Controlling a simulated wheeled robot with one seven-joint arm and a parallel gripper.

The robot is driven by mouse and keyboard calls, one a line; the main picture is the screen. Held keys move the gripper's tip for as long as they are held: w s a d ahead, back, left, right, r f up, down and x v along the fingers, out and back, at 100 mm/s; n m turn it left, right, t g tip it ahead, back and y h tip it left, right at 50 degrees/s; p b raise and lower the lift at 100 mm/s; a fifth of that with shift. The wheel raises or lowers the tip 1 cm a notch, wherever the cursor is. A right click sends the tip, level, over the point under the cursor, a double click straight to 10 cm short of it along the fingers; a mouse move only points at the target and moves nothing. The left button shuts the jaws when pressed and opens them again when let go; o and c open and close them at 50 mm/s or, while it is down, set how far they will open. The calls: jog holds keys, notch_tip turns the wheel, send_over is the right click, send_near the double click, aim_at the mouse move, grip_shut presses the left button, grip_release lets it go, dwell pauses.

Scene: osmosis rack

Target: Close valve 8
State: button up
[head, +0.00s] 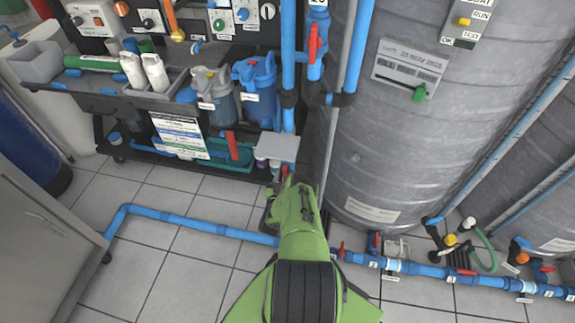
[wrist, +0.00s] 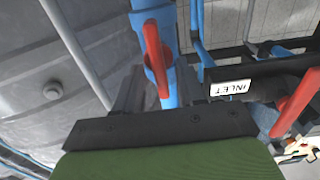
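My gripper (head: 285,190) reaches down and forward beside the large grey tank, near the lower end of the vertical blue pipe (head: 289,60). In the wrist view, its two dark fingers (wrist: 156,85) are apart. A second red handle (wrist: 297,102) is at the right, near an upside-down INLET label (wrist: 230,87). I cannot read a number 8 on any valve. In the head view, my gripper partly hides the valve area.
The grey tank (head: 385,130) stands close on the right. A floor pipe (head: 185,218) with several red-handled valves runs across the front. A rack with filter housings (head: 255,88) stands behind. A grey plate (head: 278,146) is just beyond my gripper.

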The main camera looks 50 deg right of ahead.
jog(key=shift+w+d, duration=0.1)
jog(key=shift+d, duration=0.1)
jog(key=shift+r, duration=0.1)
jog(key=shift+c, duration=0.3)
grip_shut()
